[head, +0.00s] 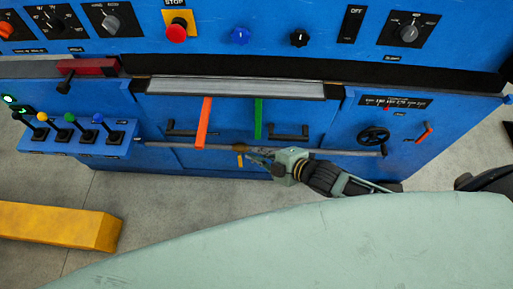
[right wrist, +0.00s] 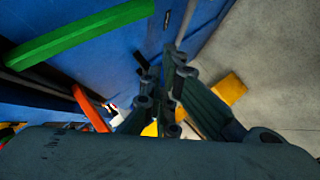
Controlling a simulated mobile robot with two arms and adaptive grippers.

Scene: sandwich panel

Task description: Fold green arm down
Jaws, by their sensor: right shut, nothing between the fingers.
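The green arm (head: 258,119) is a thin bar on the front of the blue panel, right of the orange arm (head: 203,123). In the right wrist view the green arm (right wrist: 85,33) crosses the upper left. The orange arm (right wrist: 91,108) shows below it. My right gripper (head: 252,155) is just below the lower end of the green arm in the head view, apart from it as far as I can tell. In the right wrist view my right gripper's fingers (right wrist: 170,80) are shut and empty, pointing away from the green arm. My left gripper is not in view.
A horizontal rod (head: 190,146) runs along the panel front by my right gripper. Black handles flank the arms. A handwheel (head: 373,136) and a lever box (head: 75,137) stand at the sides. A yellow beam (head: 60,226) lies on the floor at left.

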